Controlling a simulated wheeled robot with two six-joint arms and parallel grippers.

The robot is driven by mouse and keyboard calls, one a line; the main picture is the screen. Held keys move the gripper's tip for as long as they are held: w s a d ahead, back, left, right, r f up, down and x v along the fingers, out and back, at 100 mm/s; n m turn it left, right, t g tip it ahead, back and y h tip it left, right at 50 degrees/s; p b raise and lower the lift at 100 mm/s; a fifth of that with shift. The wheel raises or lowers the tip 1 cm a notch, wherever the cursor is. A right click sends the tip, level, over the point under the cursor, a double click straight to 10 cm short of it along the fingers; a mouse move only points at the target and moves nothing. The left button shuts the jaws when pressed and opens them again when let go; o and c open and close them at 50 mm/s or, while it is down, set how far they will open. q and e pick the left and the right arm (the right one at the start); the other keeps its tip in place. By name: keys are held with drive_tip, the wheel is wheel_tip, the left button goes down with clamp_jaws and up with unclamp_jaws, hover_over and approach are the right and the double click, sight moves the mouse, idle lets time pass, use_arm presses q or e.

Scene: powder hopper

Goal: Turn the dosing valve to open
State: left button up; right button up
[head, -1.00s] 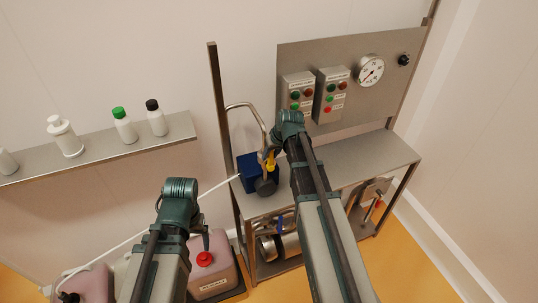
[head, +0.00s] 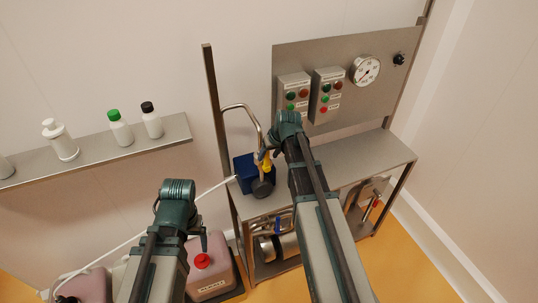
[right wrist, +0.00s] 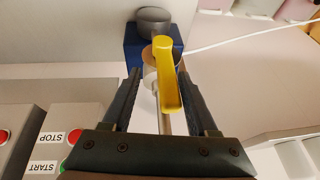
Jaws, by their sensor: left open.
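The dosing valve's yellow lever (head: 266,164) sits on a steel pipe above a blue box (head: 246,175) at the left end of the steel bench. In the right wrist view the lever (right wrist: 167,78) lies lengthwise between the fingers of my right gripper (right wrist: 160,85). These fingers are apart, one on each side of lever and pipe; the right finger is close to the lever, and I cannot tell whether it touches. In the head view my right gripper (head: 265,154) partly covers the valve. My left gripper (head: 204,241) is open above a pink canister with a red cap (head: 202,261).
A panel (head: 350,60) with button boxes (head: 327,95) and a gauge (head: 366,70) stands behind the bench (head: 370,155). A steel post (head: 214,110) and curved pipe (head: 237,107) are left of the valve. A wall shelf (head: 90,150) holds bottles. A white hose (right wrist: 235,38) runs from the blue box.

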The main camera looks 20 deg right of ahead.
drive_tip(key=shift+r, duration=0.1)
drive_tip(key=a+p+v, duration=0.1)
drive_tip(key=p+v, duration=0.6)
drive_tip(key=shift+d, duration=0.55)
drive_tip(key=shift+s+r, duration=0.1)
drive_tip(key=shift+r, duration=0.05)
drive_tip(key=s+a+f+n+g+h+b, duration=0.2)
drive_tip(key=s+a+f+n+g+b, duration=0.1)
drive_tip(key=s+a+f+b, duration=1.8)
wheel_tip(320, 180, down, 3)
drive_tip(key=shift+s+r+n+g+h+b, duration=0.25)
drive_tip(key=shift+g+h+b, duration=0.2)
drive_tip(key=shift+g, duration=0.45)
